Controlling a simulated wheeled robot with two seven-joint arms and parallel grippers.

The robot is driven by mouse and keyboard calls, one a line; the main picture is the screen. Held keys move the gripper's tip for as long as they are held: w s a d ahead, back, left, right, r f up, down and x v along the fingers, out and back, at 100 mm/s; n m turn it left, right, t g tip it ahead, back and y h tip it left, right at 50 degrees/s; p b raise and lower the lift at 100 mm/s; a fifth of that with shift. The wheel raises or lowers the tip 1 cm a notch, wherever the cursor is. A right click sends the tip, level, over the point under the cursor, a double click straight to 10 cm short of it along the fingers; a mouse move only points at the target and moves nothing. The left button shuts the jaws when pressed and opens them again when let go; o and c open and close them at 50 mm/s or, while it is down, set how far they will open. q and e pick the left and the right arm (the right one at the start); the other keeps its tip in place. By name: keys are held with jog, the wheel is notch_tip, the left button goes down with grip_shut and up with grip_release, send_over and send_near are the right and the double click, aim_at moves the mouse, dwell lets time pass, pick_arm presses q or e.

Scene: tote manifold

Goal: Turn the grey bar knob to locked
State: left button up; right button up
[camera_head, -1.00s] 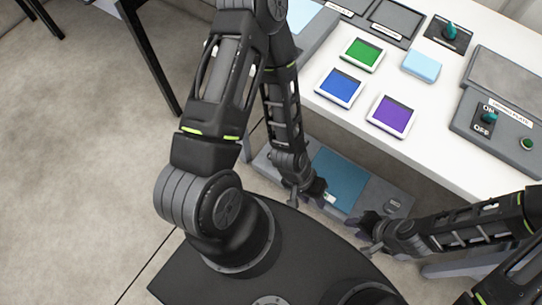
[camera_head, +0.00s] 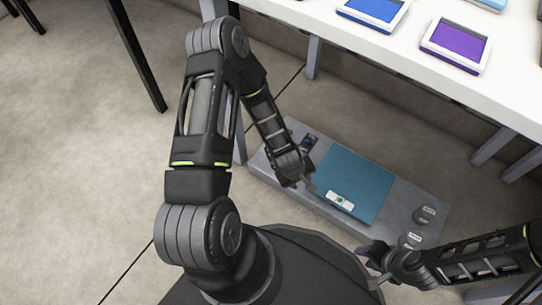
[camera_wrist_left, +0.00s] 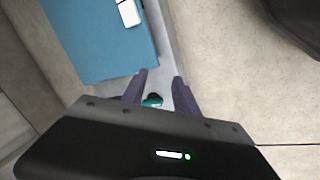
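A low grey base (camera_head: 283,173) on the floor carries a blue-teal panel (camera_head: 355,178) with a white label plate. Round grey fittings (camera_head: 425,214) with small white labels sit at its right end; I cannot tell whether one is the grey bar knob. A dark fitting (camera_head: 308,142) is at the base's far left. My left gripper (camera_head: 308,188) is over the base's left part; in the left wrist view it is open (camera_wrist_left: 160,82). A small teal piece (camera_wrist_left: 152,100) shows between its fingers, partly hidden. My right gripper (camera_head: 368,265) is near the base's front right; its opening is unclear.
A white table (camera_head: 420,85) stands above and behind the base, with a blue tray (camera_head: 373,12) and a purple tray (camera_head: 456,46) on it. Table legs (camera_head: 314,57) stand behind the base. Bare floor (camera_head: 80,160) lies to the left.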

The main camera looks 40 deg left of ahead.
pick_arm(q)
jog(key=w+a+n, duration=0.2)
jog(key=a+n, duration=0.3)
jog(key=n, duration=0.1)
jog(key=w+a+n+g+y, duration=0.1)
jog(key=w+a+n, duration=0.1)
jog(key=a+n, duration=0.4)
jog(key=w+a+n+g+y, duration=0.1)
jog(key=w+a+n, duration=0.1)
jog(key=a+n, duration=0.4)
jog(key=shift+w+f+n, duration=0.25)
jog(key=shift+f+n, duration=0.05)
jog(key=shift+f, duration=0.1)
jog(key=n, duration=0.2)
jog(key=shift+w+a+r+n+g, duration=0.2)
jog(key=shift+a+n+g, duration=0.1)
jog(key=shift+g, duration=0.1)
jog(key=n, duration=0.2)
jog(key=n+h, duration=0.1)
jog(key=shift+w+d+r, duration=0.15)
jog(key=shift+d+r, duration=0.15)
jog(key=shift+f, duration=0.1)
notch_tip(320, 180, down, 6)
jog(key=b, duration=0.3)
jog(key=shift+f, duration=0.2)
jog(key=shift+f+b, duration=0.45)
jog(key=shift+f, duration=0.2)
